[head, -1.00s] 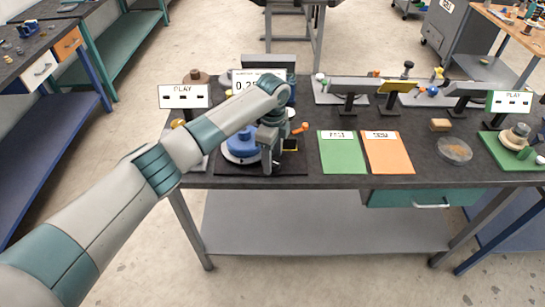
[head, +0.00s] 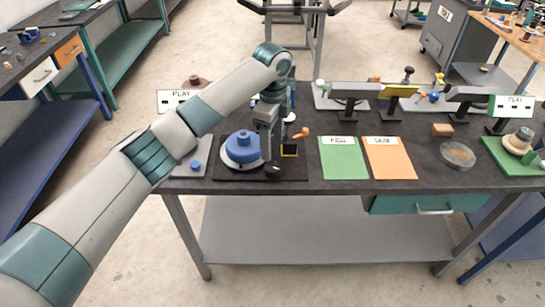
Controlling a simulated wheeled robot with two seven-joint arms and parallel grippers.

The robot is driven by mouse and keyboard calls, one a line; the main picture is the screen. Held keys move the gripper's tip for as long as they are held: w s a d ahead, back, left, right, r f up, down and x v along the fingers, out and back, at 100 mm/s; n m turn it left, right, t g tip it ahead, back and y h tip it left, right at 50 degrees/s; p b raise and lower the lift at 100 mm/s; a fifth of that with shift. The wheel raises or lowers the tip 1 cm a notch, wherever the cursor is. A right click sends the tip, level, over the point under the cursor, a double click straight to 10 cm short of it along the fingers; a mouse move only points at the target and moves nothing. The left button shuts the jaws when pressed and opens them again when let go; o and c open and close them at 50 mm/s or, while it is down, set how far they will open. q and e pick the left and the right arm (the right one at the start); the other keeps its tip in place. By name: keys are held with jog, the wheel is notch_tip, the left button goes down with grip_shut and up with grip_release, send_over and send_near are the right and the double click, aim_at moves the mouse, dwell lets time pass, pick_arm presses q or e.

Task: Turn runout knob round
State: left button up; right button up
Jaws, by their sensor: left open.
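A blue round knob (head: 242,145), a stepped disc with a smaller top, sits on a black base plate (head: 232,174) near the table's front edge. I take it to be the runout knob; no label on it is readable. My left gripper (head: 268,153) points down just right of the blue disc, over the base plate. It is open, with nothing seen between its fingers. I cannot tell whether a finger touches the disc. My left forearm and wrist hide the area behind the knob. My right gripper is not in view.
An orange-tipped lever (head: 300,133) and a small dark block (head: 289,150) stand close right of the gripper. Green (head: 343,160) and orange (head: 390,160) sheets lie further right. A grey plate with a small blue knob (head: 196,166) lies left.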

pick_arm(q)
notch_tip(320, 180, up, 9)
jog(key=b, duration=0.1)
jog(key=shift+b, duration=0.4)
